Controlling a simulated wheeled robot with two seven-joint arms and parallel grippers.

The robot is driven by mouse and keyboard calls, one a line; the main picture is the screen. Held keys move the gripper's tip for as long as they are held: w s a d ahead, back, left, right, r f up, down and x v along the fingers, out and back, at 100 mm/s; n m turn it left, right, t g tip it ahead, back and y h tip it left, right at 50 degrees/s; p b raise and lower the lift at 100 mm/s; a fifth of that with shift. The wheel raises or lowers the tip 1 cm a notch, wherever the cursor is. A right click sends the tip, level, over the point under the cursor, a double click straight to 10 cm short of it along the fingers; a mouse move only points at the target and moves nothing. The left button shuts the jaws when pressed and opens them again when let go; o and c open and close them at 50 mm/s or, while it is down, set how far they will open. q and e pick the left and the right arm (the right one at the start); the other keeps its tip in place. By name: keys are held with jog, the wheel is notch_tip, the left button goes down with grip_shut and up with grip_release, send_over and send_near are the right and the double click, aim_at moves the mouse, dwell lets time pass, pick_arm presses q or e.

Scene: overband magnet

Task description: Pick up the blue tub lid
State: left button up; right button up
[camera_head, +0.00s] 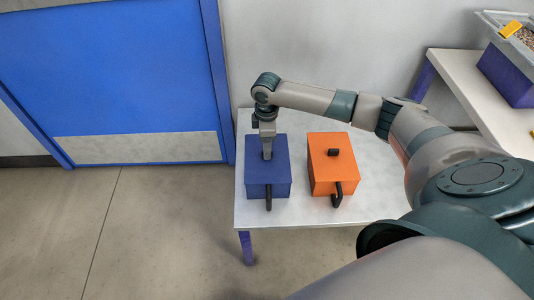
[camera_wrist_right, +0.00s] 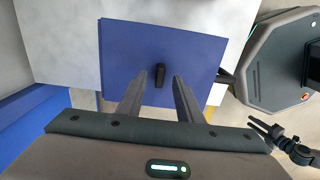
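The blue tub (camera_head: 267,180) stands on the white table, its blue lid (camera_head: 254,150) on top and a black handle on its front. My right gripper (camera_head: 267,156) points down over the lid and hides the lid's knob in the head view. In the right wrist view the blue lid (camera_wrist_right: 125,55) fills the middle, with its small black knob (camera_wrist_right: 160,75). The open fingers of my right gripper (camera_wrist_right: 159,78) lie either side of the knob, with a gap on each side. My left gripper (camera_wrist_right: 258,128) shows small at the right of the wrist view, its fingers apart and empty.
An orange tub (camera_head: 325,165) with a black knob and handle stands close right of the blue one on the white table (camera_head: 300,211). A second table at right holds a grey and purple bin (camera_head: 503,75). A blue door (camera_head: 110,70) is at left.

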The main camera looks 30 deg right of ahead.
jog(key=shift+f, duration=0.6)
jog(key=c, duration=0.8)
grip_shut()
jog(key=shift+r, duration=0.1)
